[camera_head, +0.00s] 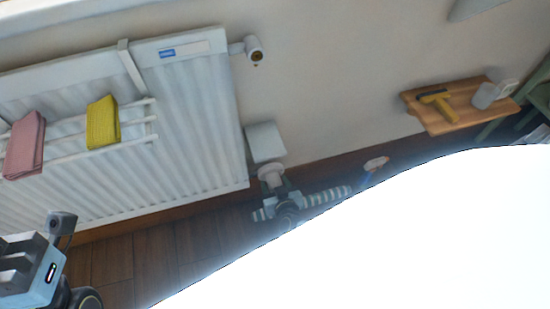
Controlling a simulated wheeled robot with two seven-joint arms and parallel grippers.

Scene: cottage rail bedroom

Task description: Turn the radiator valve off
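The white ribbed radiator (205,105) hangs on the wall at the left of the head view. A second small white fitting (253,49) sticks out at the radiator's upper right. My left gripper (22,262) is partly in view at the lower left, away from the radiator valve; its fingers are unclear.
A pink cloth (25,145) and a yellow cloth (102,123) hang on a rail on the radiator. A wooden shelf or stool (462,104) at the right bears a yellow-and-black tool (437,101). A glaring white shape hides the lower right. Dark wooden floor shows below.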

